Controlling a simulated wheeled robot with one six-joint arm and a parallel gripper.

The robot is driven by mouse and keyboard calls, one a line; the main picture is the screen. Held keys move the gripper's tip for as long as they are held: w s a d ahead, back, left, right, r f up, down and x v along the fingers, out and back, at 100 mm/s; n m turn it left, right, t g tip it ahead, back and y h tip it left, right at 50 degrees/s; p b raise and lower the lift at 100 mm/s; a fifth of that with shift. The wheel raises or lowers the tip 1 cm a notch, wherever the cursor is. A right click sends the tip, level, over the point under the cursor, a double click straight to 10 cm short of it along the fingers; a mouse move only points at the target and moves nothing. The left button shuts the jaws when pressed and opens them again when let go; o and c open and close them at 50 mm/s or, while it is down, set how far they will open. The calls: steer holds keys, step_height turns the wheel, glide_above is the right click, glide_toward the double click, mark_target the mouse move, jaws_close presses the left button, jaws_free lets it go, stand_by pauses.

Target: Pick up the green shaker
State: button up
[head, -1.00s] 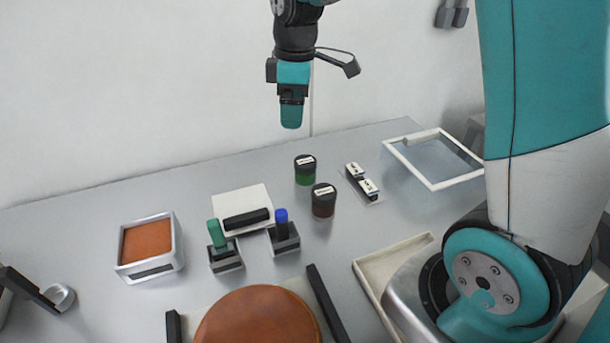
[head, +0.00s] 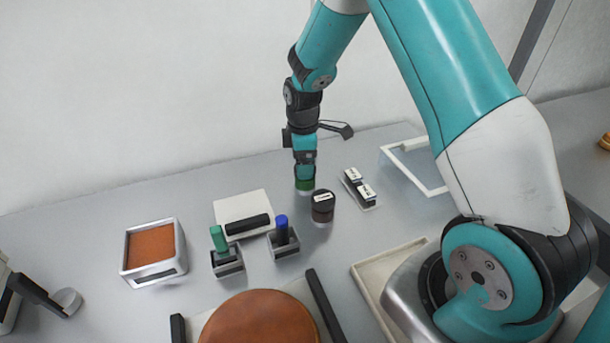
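The green shaker (head: 305,186) stands on the grey table, behind and a little left of a dark brown shaker. Only its green lower part shows, because my gripper (head: 305,172) covers its black cap. My gripper points straight down over the shaker's top, with its fingers at the cap. I cannot tell from this view whether the fingers are closed on it.
The dark brown shaker (head: 322,207) stands close in front. To the right are small labelled blocks (head: 358,188) and a white frame (head: 392,152). Green-handled (head: 219,240) and blue-handled (head: 282,230) items sit in holders at front left. The wall is close behind.

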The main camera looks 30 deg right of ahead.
steer(key=f+p, duration=0.1)
steer(key=f, duration=0.2)
steer(key=shift+s+f+p, duration=0.35)
steer(key=shift+s, duration=0.05)
steer(key=shift+f, duration=0.55)
steer(key=c, duration=1.1)
steer(key=shift+o, duration=0.2)
steer(key=shift+r, duration=0.1)
